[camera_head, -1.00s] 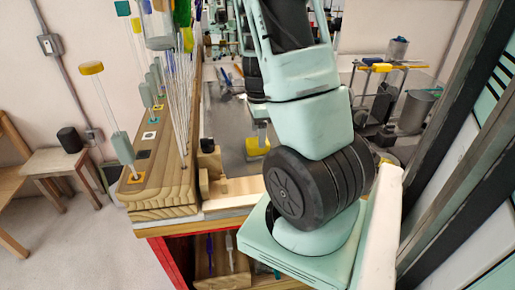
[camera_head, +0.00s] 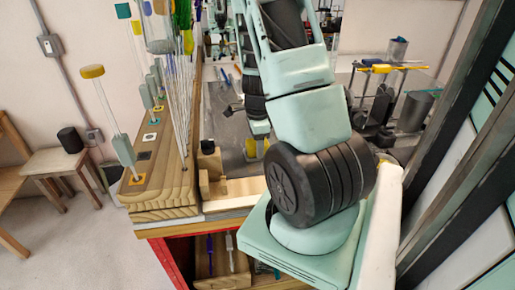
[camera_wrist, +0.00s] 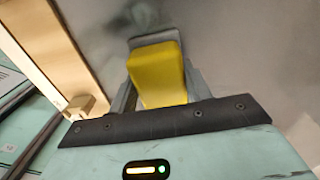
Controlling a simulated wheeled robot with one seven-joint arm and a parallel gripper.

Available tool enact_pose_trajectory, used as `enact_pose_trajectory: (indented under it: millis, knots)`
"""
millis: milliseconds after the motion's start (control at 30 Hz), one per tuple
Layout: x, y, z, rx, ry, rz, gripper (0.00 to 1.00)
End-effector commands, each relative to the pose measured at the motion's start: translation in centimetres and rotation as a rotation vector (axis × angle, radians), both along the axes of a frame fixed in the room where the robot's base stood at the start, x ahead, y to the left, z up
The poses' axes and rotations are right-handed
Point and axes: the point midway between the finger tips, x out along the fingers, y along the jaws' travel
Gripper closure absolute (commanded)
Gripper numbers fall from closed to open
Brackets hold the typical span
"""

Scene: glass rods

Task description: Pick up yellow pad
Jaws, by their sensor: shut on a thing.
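The yellow pad (camera_wrist: 157,72) is a block between the two grey fingers of my gripper (camera_wrist: 160,88) in the wrist view. The fingers are shut on its sides. A grey edge shows at the pad's far end. In the head view, a small part of the yellow pad (camera_head: 251,148) shows beside my gripper (camera_head: 259,140), which hides the rest. The pad is over the grey work surface (camera_head: 226,126); I cannot tell whether it touches it.
A wooden rack (camera_head: 160,185) with upright glass rods stands to the left. A light wood strip (camera_head: 235,190) borders the front. Metal containers (camera_head: 413,110) and a stand with a yellow bar (camera_head: 376,69) are at the right. A wooden stool (camera_head: 60,165) is at far left.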

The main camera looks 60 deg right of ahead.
Motion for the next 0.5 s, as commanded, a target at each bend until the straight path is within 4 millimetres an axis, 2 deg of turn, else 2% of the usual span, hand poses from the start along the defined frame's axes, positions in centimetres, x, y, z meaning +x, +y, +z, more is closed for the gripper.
enact_pose_trajectory:
  millis: [167, 500]
  knots:
    - [0.1, 0.0, 0.8, -0.002, -0.002, 0.003, 0.74]
    - [0.2, 0.0, 7.2, -0.004, -0.005, 0.003, 0.74]
